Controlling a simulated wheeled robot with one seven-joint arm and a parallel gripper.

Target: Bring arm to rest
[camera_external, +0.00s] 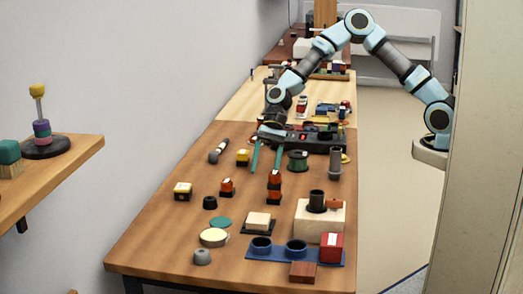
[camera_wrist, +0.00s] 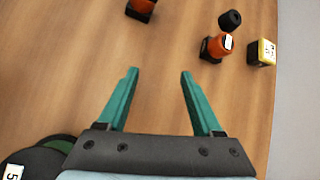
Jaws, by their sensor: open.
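My gripper (camera_external: 266,155) hangs over the wooden table (camera_external: 150,240), with its two teal fingers pointing down. In the wrist view the gripper (camera_wrist: 158,72) is open, and only bare tabletop shows between the fingers. My light blue arm (camera_external: 400,62) arches from its mount at the right over the table.
Near the fingers are a yellow block (camera_external: 242,157), a green spool (camera_external: 297,160) and orange-black pieces (camera_external: 274,181). Several blocks, discs and a blue tray (camera_external: 330,258) lie at the front. A shelf (camera_external: 70,165) juts from the left wall. Floor right of the table is clear.

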